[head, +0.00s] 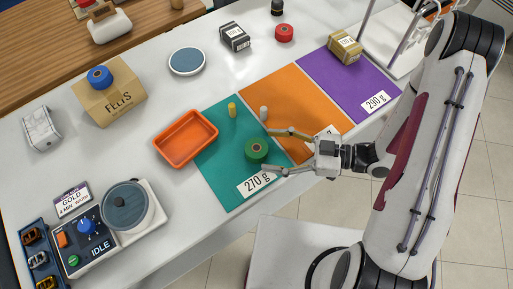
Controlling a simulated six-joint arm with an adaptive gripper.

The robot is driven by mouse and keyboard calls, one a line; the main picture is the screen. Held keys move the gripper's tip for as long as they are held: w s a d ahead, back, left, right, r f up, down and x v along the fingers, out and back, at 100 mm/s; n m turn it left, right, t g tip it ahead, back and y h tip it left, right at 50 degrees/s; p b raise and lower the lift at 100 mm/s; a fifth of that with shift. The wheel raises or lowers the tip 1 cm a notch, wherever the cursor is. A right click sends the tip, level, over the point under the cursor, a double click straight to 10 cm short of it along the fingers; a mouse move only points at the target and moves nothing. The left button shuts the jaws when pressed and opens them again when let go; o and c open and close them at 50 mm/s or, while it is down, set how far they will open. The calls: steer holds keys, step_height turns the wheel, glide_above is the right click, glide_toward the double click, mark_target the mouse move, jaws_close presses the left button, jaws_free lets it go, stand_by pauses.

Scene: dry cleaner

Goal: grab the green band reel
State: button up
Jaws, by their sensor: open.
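The green band reel (256,150) is a short green disc with a reddish centre. It sits on the teal mat (213,174) above the "270 g" label, close to the mat's right edge. My gripper (264,150) is open and comes in from the right. One finger reaches past the reel's upper right, over the orange mat. The other finger is at the reel's lower side. The reel lies at or between the fingertips; I cannot tell whether they touch it.
A yellow cylinder (232,110) stands on the teal mat and a pale one (263,113) on the orange mat (290,92). An orange tray (157,143) overlaps the teal mat's left. The purple mat (360,95) holds a gold box (344,49). A scale-like device (108,235) stands lower left.

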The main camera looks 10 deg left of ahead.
mark_target(256, 150)
steer(key=shift+a+f, duration=0.15)
steer(key=shift+a, duration=1.1)
steer(key=c, duration=1.2)
